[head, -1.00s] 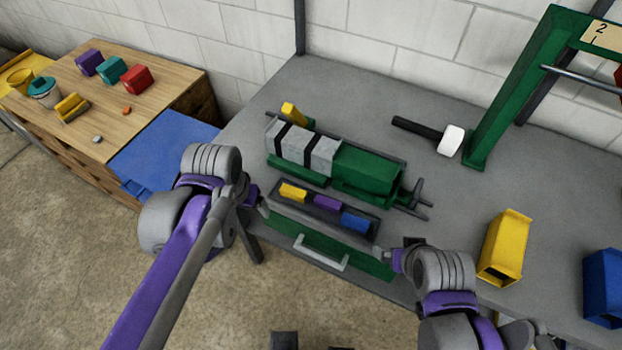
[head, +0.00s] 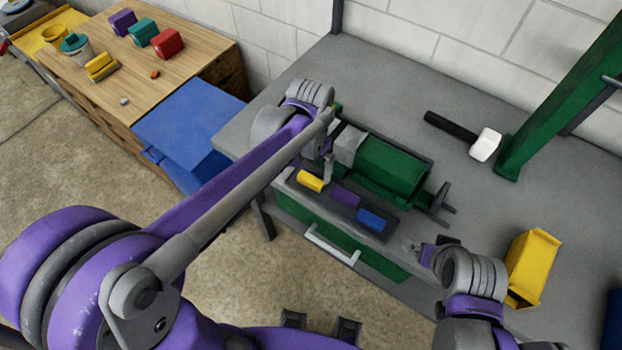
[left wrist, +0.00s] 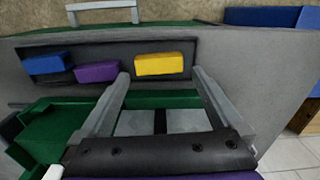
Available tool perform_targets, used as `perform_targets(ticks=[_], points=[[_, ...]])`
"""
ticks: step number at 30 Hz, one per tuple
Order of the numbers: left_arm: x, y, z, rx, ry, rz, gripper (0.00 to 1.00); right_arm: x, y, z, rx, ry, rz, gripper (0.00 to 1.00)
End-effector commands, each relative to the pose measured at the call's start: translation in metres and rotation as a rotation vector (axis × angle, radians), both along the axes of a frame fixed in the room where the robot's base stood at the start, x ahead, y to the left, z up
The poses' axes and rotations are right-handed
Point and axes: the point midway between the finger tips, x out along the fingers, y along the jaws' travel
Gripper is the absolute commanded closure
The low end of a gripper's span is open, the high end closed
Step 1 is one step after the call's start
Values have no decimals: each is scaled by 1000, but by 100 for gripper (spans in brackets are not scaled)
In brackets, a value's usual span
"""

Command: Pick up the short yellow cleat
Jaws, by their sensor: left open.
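The yellow cleat (head: 310,181) lies in a narrow grey tray on the bench front, beside a purple cleat (head: 345,197) and a blue cleat (head: 373,219). My left gripper (head: 328,170) is above the bench, just behind the yellow cleat, open and empty. In the left wrist view the yellow cleat (left wrist: 160,64) shows between and beyond the two spread fingertips, not touched. My right gripper (head: 410,244) is low at the tray's right end; its jaw opening is too small to tell.
A green clamp with grey blocks (head: 390,168) stands right behind the tray, partly hidden by my left arm. A mallet (head: 484,144) and a yellow bin (head: 532,265) are to the right. A blue bin (head: 180,140) and wooden table (head: 195,55) are at left.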

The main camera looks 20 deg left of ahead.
Motion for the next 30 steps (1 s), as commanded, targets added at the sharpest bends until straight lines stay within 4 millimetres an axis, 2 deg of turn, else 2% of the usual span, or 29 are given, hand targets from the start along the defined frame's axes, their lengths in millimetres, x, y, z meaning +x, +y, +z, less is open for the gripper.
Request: perform_targets(ticks=[3, 7, 16, 27, 30], points=[[-2, -1, -19, 0, 0, 0, 0, 1, 0, 2, 0, -1, 0, 0], [-2, -1, -34, 0, 0, 0, 0, 0, 0, 0, 0, 0, 0, 0], [-2, -1, -38, 0, 0, 0, 2, 0, 0, 0, 0, 0, 0, 0], [-2, -1, -38, 0, 0, 0, 68, 0, 0, 0, 0, 0, 0, 0], [-2, -1, -38, 0, 0, 0, 69, 0, 0, 0, 0, 0, 0, 0]])
